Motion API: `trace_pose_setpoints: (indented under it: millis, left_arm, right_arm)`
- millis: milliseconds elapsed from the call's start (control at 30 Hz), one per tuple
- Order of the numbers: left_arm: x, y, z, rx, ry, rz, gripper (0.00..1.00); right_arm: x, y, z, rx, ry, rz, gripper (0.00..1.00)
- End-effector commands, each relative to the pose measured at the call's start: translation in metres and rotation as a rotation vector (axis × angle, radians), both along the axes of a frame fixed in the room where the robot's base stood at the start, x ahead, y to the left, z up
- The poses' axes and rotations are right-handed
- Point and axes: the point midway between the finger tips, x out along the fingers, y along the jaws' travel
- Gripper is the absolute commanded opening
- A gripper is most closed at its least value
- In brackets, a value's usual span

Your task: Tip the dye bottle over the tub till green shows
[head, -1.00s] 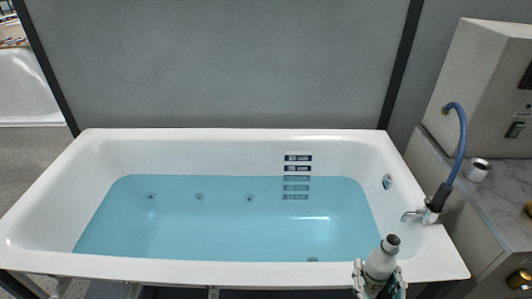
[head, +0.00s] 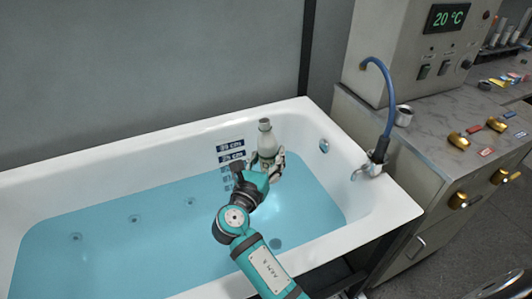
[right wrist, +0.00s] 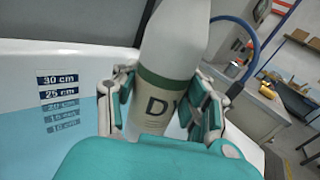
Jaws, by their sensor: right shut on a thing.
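The dye bottle (head: 267,140) is white-grey with a dark cap and a green band. My right gripper (head: 266,161) is shut around its body and holds it roughly upright above the tub. The right wrist view shows the bottle (right wrist: 170,50) between the fingers (right wrist: 163,100), with part of its label visible. The white tub (head: 382,213) holds clear blue water (head: 150,240); no green shows in the visible water. My left gripper is not in view.
A depth scale (head: 231,157) is on the tub's back wall. A tap (head: 367,170) with a blue hose (head: 388,85) stands at the right end. Beyond it, a counter (head: 432,120) carries a metal cup (head: 404,115) and a control box (head: 418,40) reading 20 °C.

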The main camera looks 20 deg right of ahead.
Motion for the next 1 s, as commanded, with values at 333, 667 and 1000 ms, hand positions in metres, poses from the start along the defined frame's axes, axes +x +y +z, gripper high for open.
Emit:
trace_pose_setpoints:
  millis: [333,667,1000]
  left_arm:
    - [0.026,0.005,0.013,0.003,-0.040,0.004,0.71]
    - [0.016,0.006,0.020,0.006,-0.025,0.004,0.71]
    - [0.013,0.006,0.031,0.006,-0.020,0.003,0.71]
  right_arm:
    - [-0.021,-0.022,-0.017,-0.202,0.188,0.001,0.06]
    - [-0.040,-0.043,-0.031,-0.414,0.385,0.002,0.06]
    - [-0.063,-0.067,-0.040,-0.742,0.693,0.002,0.06]
